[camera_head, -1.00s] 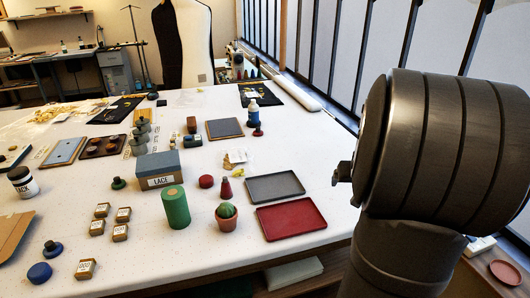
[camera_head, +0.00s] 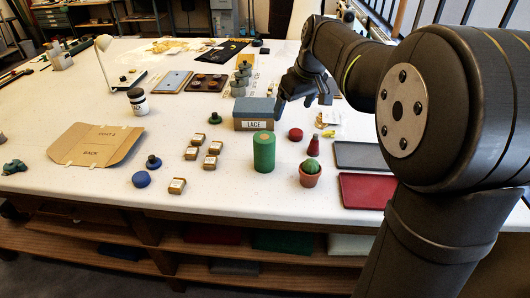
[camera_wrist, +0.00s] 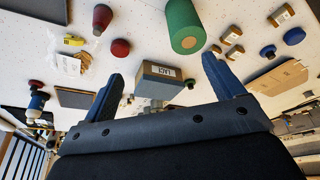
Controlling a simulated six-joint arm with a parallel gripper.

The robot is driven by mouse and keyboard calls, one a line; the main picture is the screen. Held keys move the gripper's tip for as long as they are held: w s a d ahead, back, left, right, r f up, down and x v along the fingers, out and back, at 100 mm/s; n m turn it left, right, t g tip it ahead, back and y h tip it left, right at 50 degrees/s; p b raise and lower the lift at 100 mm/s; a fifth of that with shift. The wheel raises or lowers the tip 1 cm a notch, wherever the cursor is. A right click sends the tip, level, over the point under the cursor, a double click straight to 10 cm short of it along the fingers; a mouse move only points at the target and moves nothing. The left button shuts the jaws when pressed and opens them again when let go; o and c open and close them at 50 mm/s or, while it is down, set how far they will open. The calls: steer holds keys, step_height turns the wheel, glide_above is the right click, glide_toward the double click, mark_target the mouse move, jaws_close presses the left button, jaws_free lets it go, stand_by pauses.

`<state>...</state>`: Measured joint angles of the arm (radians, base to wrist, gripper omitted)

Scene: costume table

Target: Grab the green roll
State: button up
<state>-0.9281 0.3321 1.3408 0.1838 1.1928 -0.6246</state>
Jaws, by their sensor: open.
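The green roll (camera_head: 264,152) stands upright on the white table, with a tan core showing in its top. It also shows in the wrist view (camera_wrist: 185,25) at the top, beyond the fingertips and apart from them. My gripper (camera_head: 297,104) is open and empty, above the table behind and to the right of the roll, near the LACE box (camera_head: 254,113). In the wrist view its two blue-grey fingers (camera_wrist: 162,72) are spread wide, with the LACE box (camera_wrist: 158,80) showing between them.
Right of the roll are a potted cactus (camera_head: 310,174), a dark red cone-shaped item (camera_head: 313,146) and a red round item (camera_head: 295,134). A red tray (camera_head: 366,191) and grey tray (camera_head: 360,155) lie farther right. Small labelled blocks (camera_head: 192,153) sit to the left.

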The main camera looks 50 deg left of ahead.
mark_target(263, 144)
steer(key=s+a+n, duration=0.1)
steer(key=s+a, duration=0.2)
steer(key=s, duration=0.1)
steer(key=shift+g, duration=0.3)
steer(key=x, duration=1.6)
steer(key=shift+s+d+f, duration=0.1)
steer(key=shift+d+f, duration=0.05)
steer(key=shift+d, duration=0.25)
steer(key=c, duration=1.1)
